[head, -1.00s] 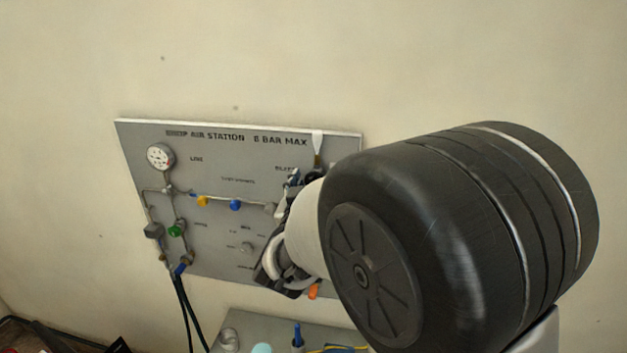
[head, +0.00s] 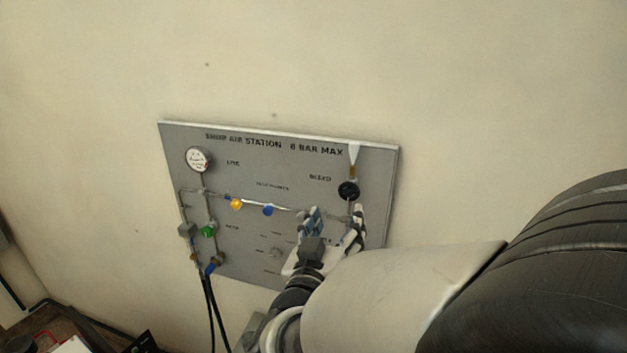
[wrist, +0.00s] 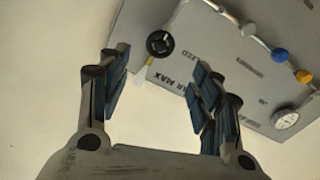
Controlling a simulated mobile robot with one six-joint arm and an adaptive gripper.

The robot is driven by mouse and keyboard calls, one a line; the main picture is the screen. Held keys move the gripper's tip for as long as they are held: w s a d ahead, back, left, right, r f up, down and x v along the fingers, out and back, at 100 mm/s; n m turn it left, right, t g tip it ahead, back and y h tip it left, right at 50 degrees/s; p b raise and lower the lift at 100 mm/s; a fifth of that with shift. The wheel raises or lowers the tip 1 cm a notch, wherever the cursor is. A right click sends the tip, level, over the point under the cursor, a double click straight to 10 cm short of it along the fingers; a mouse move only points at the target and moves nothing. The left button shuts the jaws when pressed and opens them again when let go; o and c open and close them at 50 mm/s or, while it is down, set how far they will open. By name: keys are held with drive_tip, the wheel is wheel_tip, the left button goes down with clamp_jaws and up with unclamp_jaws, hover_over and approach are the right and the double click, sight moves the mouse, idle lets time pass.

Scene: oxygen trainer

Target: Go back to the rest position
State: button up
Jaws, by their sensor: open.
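My gripper (head: 335,228) is in front of the right part of the grey air station panel (head: 300,150) in the head view. Its two fingers are spread with nothing between them. In the wrist view my gripper (wrist: 158,92) is open, with the panel (wrist: 190,35) beyond the fingertips. The black bleed knob (head: 348,190) sits just above the fingers in the head view, and in the wrist view the knob (wrist: 159,43) shows between and beyond them, apart from both. My arm hides the panel's lower right part.
The panel carries a round gauge (head: 198,159), a yellow knob (head: 236,204), a blue knob (head: 268,210) and a green knob (head: 208,230). Black hoses (head: 211,310) hang below it. A dark bench (head: 75,322) stands at lower left. The wall above is bare.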

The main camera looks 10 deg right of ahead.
drive_tip(key=shift+s, duration=0.15)
drive_tip(key=s+a+f+n+g+y+b, duration=0.3)
drive_tip(key=s+a+f+g+y+b, duration=0.15)
drive_tip(key=s+f+y+b, duration=0.4)
drive_tip(key=s+d+f+g+b, duration=0.2)
drive_tip(key=s+d+f+g, duration=0.1)
drive_tip(key=s+f, duration=0.3)
drive_tip(key=s+d+f+m+g+h+b, duration=0.1)
drive_tip(key=s+d+f+g+b, duration=0.2)
drive_tip(key=s+d+f, duration=0.3)
drive_tip(key=s+g, duration=0.1)
drive_tip(key=s, duration=0.3)
drive_tip(key=shift+s+d+m, duration=0.2)
drive_tip(key=shift+s+m, duration=0.1)
